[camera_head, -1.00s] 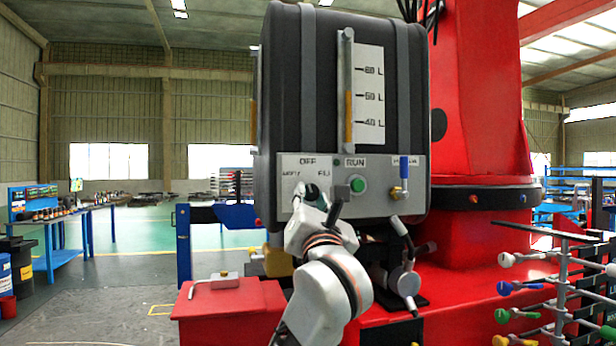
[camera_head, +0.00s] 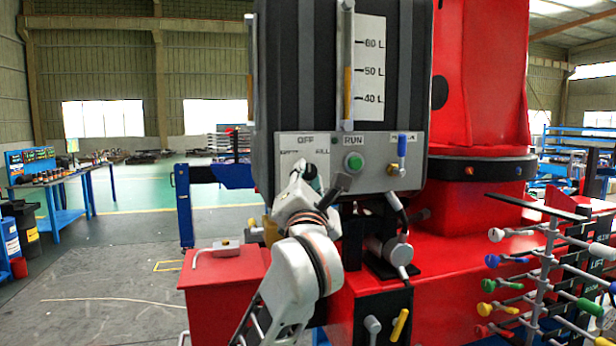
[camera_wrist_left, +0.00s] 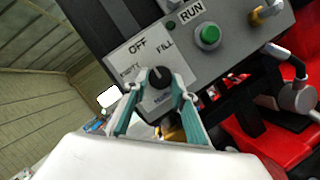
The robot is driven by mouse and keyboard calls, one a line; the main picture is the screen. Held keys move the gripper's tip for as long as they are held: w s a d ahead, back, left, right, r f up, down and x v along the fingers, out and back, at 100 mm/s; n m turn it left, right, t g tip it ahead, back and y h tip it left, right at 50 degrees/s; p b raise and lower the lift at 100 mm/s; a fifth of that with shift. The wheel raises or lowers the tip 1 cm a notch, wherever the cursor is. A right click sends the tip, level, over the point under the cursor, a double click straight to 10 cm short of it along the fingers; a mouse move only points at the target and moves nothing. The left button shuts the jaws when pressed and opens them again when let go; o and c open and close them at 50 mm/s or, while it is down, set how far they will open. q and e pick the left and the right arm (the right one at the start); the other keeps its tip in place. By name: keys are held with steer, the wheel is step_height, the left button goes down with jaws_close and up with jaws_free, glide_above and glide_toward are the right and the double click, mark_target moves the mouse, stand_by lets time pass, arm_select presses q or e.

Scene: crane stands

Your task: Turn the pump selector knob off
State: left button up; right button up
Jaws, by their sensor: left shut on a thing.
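The pump selector knob (camera_wrist_left: 158,76) is a black round knob on a light label plate marked OFF, FILL and EMPTY, with a further word below that I cannot read clearly. My left gripper (camera_wrist_left: 157,90) has its teal fingers on both sides of the knob and is shut on it. Which word the knob points at is too small to tell. In the head view the left gripper (camera_head: 312,178) is at the label plate (camera_head: 302,147) on the grey tank's panel and hides the knob. My right gripper is in neither view.
Right of the plate are a green button (camera_head: 354,162) under the RUN label and a blue-handled valve (camera_head: 402,150). A motor-like grey fitting (camera_head: 392,252) sits below. A rack of coloured levers (camera_head: 545,265) stands at the right. Floor at the left is open.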

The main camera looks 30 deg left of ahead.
arm_select(q)
steer(key=o, duration=1.1)
steer(key=v, duration=0.7)
steer(key=shift+s+d, duration=0.15)
steer(key=shift+s, duration=0.05)
